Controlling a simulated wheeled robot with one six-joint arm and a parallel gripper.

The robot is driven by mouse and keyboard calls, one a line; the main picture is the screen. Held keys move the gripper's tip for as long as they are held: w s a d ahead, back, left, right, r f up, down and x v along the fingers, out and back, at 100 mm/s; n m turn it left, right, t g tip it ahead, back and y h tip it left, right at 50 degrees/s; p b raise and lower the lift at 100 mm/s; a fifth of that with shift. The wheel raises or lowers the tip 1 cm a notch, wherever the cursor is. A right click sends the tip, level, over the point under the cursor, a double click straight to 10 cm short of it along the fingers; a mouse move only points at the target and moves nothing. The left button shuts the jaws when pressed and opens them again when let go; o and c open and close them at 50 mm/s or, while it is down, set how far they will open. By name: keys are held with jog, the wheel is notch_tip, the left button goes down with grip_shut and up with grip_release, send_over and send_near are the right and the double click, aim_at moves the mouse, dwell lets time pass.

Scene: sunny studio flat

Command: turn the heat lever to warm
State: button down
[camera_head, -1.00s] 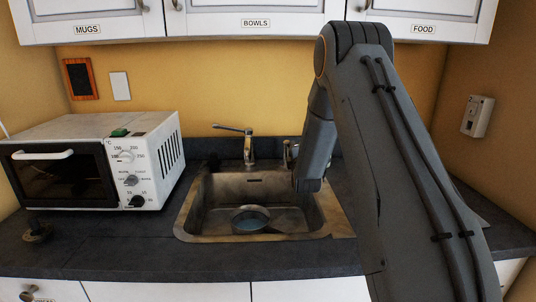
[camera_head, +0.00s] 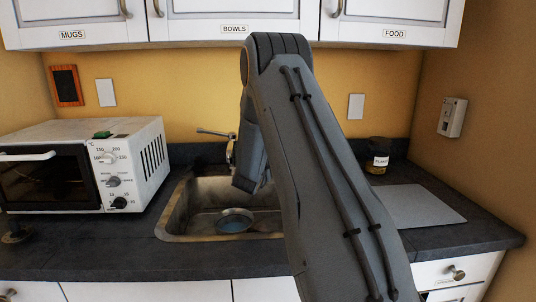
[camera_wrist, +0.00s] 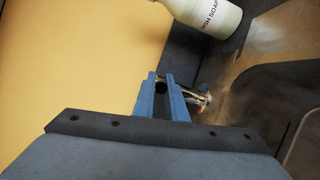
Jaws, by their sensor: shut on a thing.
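The tap (camera_head: 231,150) stands behind the sink in the head view, with its long arm pointing left. In the wrist view, my gripper (camera_wrist: 162,82) has its two blue fingers close together around a small dark round end, which I take to be the heat lever (camera_wrist: 160,87). Metal tap parts (camera_wrist: 200,97) show just right of the fingers. The lever's setting and any marking for warm cannot be read. In the head view my arm covers the area right of the tap, and my gripper is hidden.
The sink (camera_head: 178,215) holds a bowl (camera_head: 234,220). A white dish soap bottle (camera_wrist: 208,12) stands near my fingers in the wrist view. A toaster oven (camera_head: 150,165) is at left. A labelled jar (camera_head: 377,157) and a grey board (camera_head: 425,205) are at right.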

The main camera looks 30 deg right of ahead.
jog(key=shift+s+d, duration=0.1)
jog(key=c, duration=1.8)
grip_release()
jog(key=shift+a, duration=0.25)
jog(key=b+v, duration=0.1)
jog(key=v, duration=0.6)
jog(key=shift+s, duration=0.25)
jog(key=shift+a, duration=0.1)
